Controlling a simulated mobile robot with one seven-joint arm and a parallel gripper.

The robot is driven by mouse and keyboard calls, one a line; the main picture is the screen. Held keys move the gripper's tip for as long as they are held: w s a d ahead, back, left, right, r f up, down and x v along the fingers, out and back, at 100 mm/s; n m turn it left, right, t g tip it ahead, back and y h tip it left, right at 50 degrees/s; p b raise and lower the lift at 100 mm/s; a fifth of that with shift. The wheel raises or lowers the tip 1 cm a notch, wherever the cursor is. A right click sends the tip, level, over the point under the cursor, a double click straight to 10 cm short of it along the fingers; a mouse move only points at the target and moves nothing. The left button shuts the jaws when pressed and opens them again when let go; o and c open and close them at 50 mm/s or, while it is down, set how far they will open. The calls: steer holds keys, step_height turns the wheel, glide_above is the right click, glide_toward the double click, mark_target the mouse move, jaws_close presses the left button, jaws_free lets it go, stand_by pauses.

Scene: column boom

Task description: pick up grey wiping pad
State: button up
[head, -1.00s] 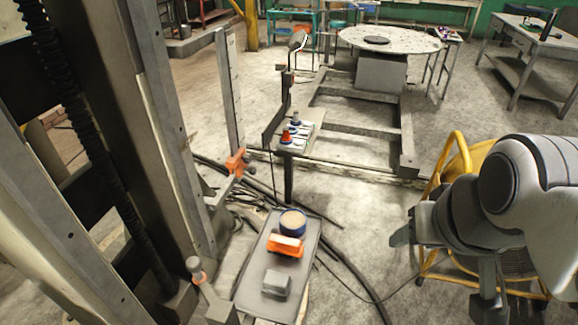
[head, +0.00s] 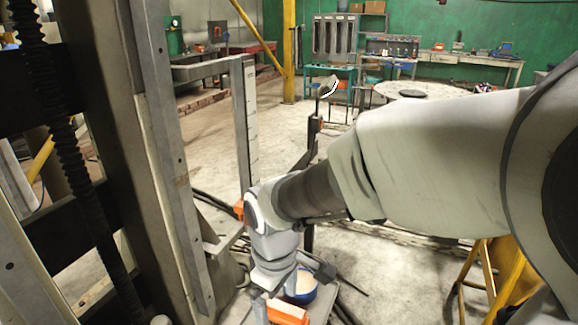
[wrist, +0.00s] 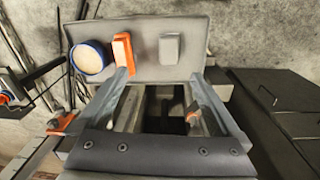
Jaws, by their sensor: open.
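The grey wiping pad (wrist: 169,47) is a small light-grey block lying on a grey tray (wrist: 205,40) in the wrist view. My gripper (wrist: 160,76) is open and empty, its two fingers reaching toward the tray's near edge. The pad shows beyond the fingertips, between their lines and nearer the right one. In the head view my gripper (head: 276,290) hangs over the tray area at the bottom. The pad is out of sight there.
An orange block (wrist: 123,52) lies left of the pad, close to the left fingertip's line. A round blue tin (wrist: 90,58) with tan contents sits further left. Dark boxes (wrist: 285,105) lie at the right. A tall metal column (head: 165,150) stands left of my arm.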

steer(key=shift+n+g, duration=0.3)
steer(key=shift+n, duration=0.5)
steer(key=a+f+b, duration=0.1)
steer(key=f, duration=0.4)
steer(key=a+f+b, duration=0.1)
steer(key=f+b, duration=0.1)
steer(key=f, duration=0.3)
steer(key=f+b, duration=0.1)
steer(key=f, duration=0.4)
steer(key=shift+s+a+f+b, duration=0.2)
steer(key=shift+a+b, duration=0.15)
steer(key=shift+a, duration=0.05)
steer(key=shift+w+f+b, duration=0.15)
steer(key=shift+f+b, duration=1.1)
steer(key=shift+f, duration=1.75)
steer(key=shift+r, duration=0.1)
steer(key=c, duration=1.4)
